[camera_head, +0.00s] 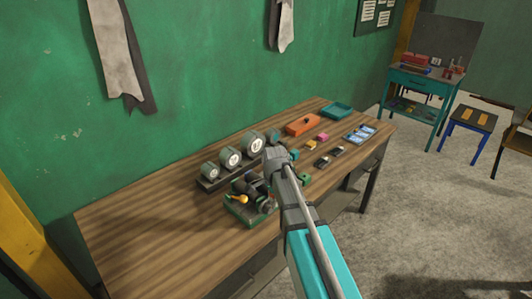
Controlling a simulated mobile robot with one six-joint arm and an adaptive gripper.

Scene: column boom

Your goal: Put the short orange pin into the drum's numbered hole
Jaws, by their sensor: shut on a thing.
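My gripper (248,192) is a dark shape over the table, at the end of my arm, and is shut. A small orange-yellow piece (240,199) shows at its tip; it looks like the short orange pin, held in the jaws. It is just above or against a green-based fixture (240,215) with dark parts; I cannot tell if they touch. Several grey-green drums with white numbered faces stand in a row behind, among them a left one (209,170), a middle one (231,158) and a larger one (254,145). The numbers are too small to read, and no hole is clearly visible.
The wooden table (140,225) is bare at its left. An orange box (302,125), a teal tray (337,109), small coloured blocks and blue-white cards (361,133) lie to the right. A green wall (190,70) rises behind. A teal bench (425,83) and stool stand far right.

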